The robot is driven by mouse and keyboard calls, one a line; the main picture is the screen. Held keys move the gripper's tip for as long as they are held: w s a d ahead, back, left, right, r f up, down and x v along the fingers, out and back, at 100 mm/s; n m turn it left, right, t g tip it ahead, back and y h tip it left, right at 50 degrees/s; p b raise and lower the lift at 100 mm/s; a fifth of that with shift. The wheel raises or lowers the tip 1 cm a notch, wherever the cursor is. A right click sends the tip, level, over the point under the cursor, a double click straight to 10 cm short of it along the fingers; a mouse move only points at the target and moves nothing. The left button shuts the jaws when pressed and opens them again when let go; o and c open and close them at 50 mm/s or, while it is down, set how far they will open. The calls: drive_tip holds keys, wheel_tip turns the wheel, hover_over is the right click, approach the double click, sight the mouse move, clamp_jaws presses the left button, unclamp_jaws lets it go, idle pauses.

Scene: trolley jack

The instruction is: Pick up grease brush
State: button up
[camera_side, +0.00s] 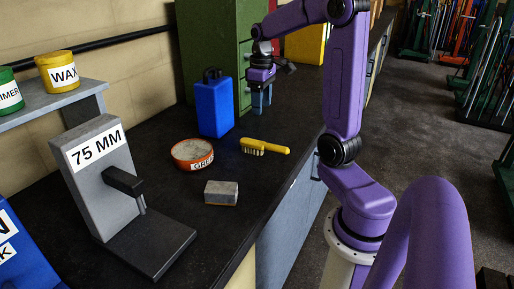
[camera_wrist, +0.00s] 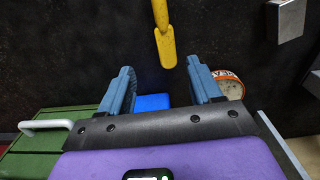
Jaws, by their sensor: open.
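The grease brush (camera_side: 264,147) is yellow with pale bristles and lies on the dark bench top, handle pointing right. My gripper (camera_side: 261,105) is above the bench, behind the brush and to the right of the blue container. In the wrist view my gripper (camera_wrist: 160,75) has its two blue fingers wide apart with nothing between them. The brush is apart from the fingers.
An orange grease tin (camera_side: 181,155) and a grey block (camera_side: 221,193) are near the brush. A blue container (camera_side: 213,105) and green cabinet (camera_side: 228,40) stand behind. A grey 75 MM stand (camera_side: 100,180) is at left. The bench right of the block is clear.

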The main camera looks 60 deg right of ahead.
approach(259, 143)
drive_tip(key=f, duration=0.3)
drive_tip(key=d+f, duration=0.1)
drive_tip(key=f, duration=0.1)
drive_tip(key=shift+s+f, duration=0.15)
drive_tip(key=shift+w+a+f, duration=0.1)
drive_tip(key=shift+a+f, duration=0.05)
drive_tip(key=shift+f, duration=0.75)
drive_tip(key=shift+w+a+f, duration=0.1)
drive_tip(key=shift+a+f, duration=0.05)
drive_tip(key=shift+f, duration=0.75)
drive_tip(key=shift+a+f, duration=0.15)
drive_tip(key=shift+f, duration=0.75)
clamp_jaws()
